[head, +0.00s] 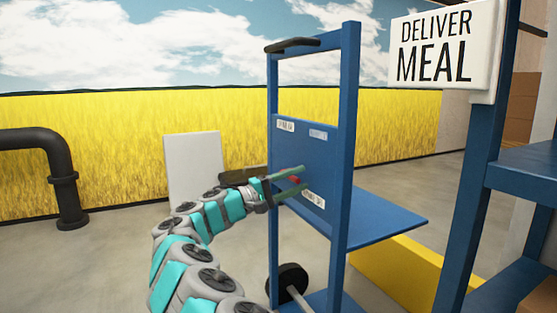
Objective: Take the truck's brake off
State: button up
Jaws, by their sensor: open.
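The blue truck (343,150) stands upright in the middle of the head view, with a back panel, a shelf and a black wheel (288,282) low on its left side. A small red part (295,180), possibly the brake control, shows on the panel between white labels. My gripper (303,180) is open in front of the panel, with its two greenish fingers above and below the red part. I cannot tell whether the fingers touch it. Part of the red piece is hidden by the gripper.
A blue rack (483,165) with a "DELIVER MEAL" sign (436,46) stands close on the right. A yellow block (405,268) lies on the floor behind the truck. A black pipe (62,165) and a white board (195,165) stand at left.

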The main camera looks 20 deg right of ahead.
jog(key=shift+a, duration=0.15)
jog(key=a+f, duration=0.1)
jog(key=a, duration=0.7)
jog(key=shift+s+a+f+p, duration=0.2)
jog(key=shift+a+f+p, duration=0.1)
jog(key=shift+f+p, duration=0.1)
dwell(0.3)
